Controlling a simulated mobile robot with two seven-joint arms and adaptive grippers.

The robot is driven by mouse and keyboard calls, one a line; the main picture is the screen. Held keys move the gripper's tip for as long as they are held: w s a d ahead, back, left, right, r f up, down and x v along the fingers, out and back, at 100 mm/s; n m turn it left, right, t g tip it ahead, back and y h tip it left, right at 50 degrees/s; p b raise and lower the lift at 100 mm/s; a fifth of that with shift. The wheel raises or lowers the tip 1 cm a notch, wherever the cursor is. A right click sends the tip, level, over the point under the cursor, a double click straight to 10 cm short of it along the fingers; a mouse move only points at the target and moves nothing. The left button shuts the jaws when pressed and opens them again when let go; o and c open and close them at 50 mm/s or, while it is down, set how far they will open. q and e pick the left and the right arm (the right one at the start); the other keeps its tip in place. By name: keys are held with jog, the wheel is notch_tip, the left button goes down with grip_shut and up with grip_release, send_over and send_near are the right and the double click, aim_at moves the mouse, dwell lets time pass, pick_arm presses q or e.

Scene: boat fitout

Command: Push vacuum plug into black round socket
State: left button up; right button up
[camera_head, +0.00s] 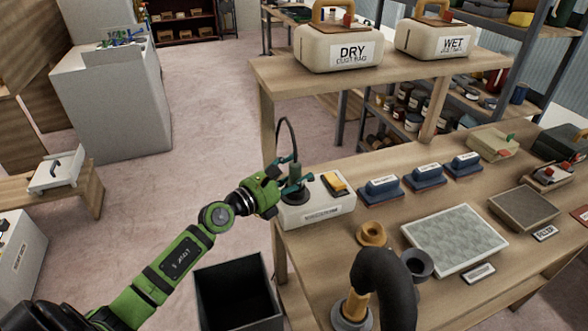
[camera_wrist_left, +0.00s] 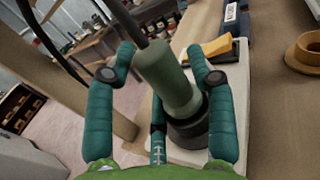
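The vacuum plug (camera_head: 295,175) is a green cylinder with a black cable rising from its top. It stands over the black round socket (camera_head: 294,195) on a white box near the workbench's left edge. In the left wrist view the plug (camera_wrist_left: 166,82) leans slightly, and its dark lower end meets the socket (camera_wrist_left: 190,133); how deep it sits is hidden. My left gripper (camera_head: 285,172) is at the plug, with its teal fingers (camera_wrist_left: 163,75) curled around it. My right gripper is not in view.
The white box carries a yellow switch (camera_head: 334,183). Blue-handled blocks (camera_head: 381,189) stand to its right. A tan ring (camera_head: 372,233) and a thick black hose (camera_head: 392,275) are nearer. A dark open bin (camera_head: 238,290) stands on the floor. A shelf with DRY (camera_head: 338,48) and WET containers is behind.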

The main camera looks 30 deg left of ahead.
pick_arm(q)
jog(key=shift+d+f, duration=0.15)
jog(key=shift+f, duration=0.15)
jog(key=shift+s, duration=0.15)
